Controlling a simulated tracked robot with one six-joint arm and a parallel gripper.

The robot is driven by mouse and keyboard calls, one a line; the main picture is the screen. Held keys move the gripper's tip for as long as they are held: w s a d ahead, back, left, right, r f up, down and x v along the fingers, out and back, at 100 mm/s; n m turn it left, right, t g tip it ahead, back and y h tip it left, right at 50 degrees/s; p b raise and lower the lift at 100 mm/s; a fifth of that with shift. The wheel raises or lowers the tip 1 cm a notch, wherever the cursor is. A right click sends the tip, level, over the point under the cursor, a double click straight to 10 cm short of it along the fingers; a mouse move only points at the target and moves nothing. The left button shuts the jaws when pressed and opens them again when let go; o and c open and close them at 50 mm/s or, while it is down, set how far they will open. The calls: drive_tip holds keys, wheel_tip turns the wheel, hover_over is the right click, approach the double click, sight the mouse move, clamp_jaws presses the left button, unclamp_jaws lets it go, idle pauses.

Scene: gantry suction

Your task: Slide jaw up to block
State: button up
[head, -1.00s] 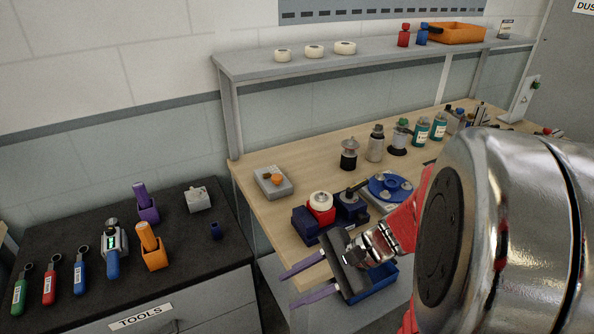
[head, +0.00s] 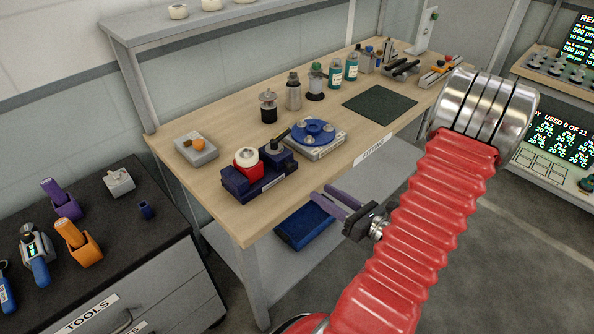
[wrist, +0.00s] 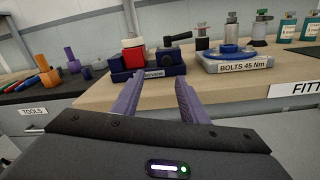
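A dark blue fixture (head: 262,183) stands at the front left edge of the wooden bench. On it are a red block (head: 246,160) with a white round cap and, to its right, a dark blue block (head: 282,155) with a knob and black lever. The red block (wrist: 133,58) and dark blue block (wrist: 172,62) also show in the wrist view, with a small gap between them. I cannot tell for sure which is the jaw. My gripper (head: 324,193) has purple fingers, apart and empty, in front of the bench, to the right of the fixture. The fingers (wrist: 159,82) point toward it.
A blue turntable (head: 314,131) on a grey base sits close behind the fixture's right side. A grey box with an orange knob (head: 197,149) stands to the left. Bottles line the back. A blue bin (head: 304,227) is on the lower shelf. A dark mat (head: 379,104) lies at right.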

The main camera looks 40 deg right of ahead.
sight(292, 168)
drive_tip(key=shift+s+d+f+m+h, duration=0.25)
drive_tip(key=shift+s+d+m+h, duration=0.15)
drive_tip(key=shift+d+m, duration=0.15)
drive_tip(key=shift+w, duration=0.15)
drive_tip(key=shift+w+a, duration=0.2)
drive_tip(key=shift+w, duration=6.65)
clamp_jaws()
